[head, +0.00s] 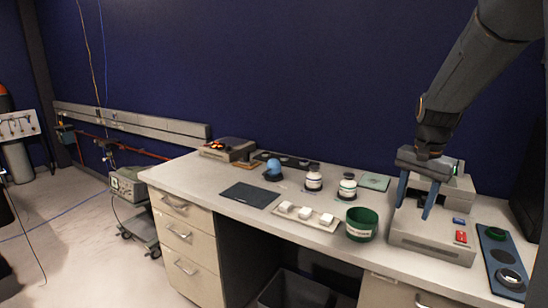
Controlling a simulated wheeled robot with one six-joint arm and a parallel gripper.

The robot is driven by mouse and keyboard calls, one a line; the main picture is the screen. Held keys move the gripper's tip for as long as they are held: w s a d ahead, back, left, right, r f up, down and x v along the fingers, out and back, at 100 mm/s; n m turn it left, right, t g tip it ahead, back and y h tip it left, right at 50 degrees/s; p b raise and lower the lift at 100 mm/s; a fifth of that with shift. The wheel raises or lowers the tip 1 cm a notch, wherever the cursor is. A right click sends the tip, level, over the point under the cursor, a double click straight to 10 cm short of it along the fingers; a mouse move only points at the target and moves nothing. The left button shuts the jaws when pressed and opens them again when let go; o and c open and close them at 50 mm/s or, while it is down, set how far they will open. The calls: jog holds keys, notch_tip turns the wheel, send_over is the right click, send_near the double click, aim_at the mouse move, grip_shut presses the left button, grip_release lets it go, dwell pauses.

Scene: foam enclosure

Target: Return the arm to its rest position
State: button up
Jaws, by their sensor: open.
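My gripper (414,205) hangs from my arm at the right of the head view, pointing down. Its two blue fingers are apart, with nothing seen between them. It shows in front of a grey machine (432,238) with a blue and a red button on the right part of the bench. Whether the fingertips touch the machine cannot be told.
On the white bench (225,184) stand a green container (362,224), a tray (325,227) with white blocks, two white jars (314,180) (347,188), a blue round object (274,171), a dark mat (250,195) and a blue tray (501,262). A dark bin (290,291) stands below.

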jog(key=s+a+f+n, duration=0.4)
jog(key=s+a, duration=0.4)
jog(key=s, duration=0.2)
jog(key=s+a+f+n, duration=0.5)
jog(key=s+a+f, duration=0.1)
jog(key=s+a, duration=0.3)
jog(key=shift+s+a+n, duration=0.3)
jog(key=shift+s, duration=0.35)
dwell(0.5)
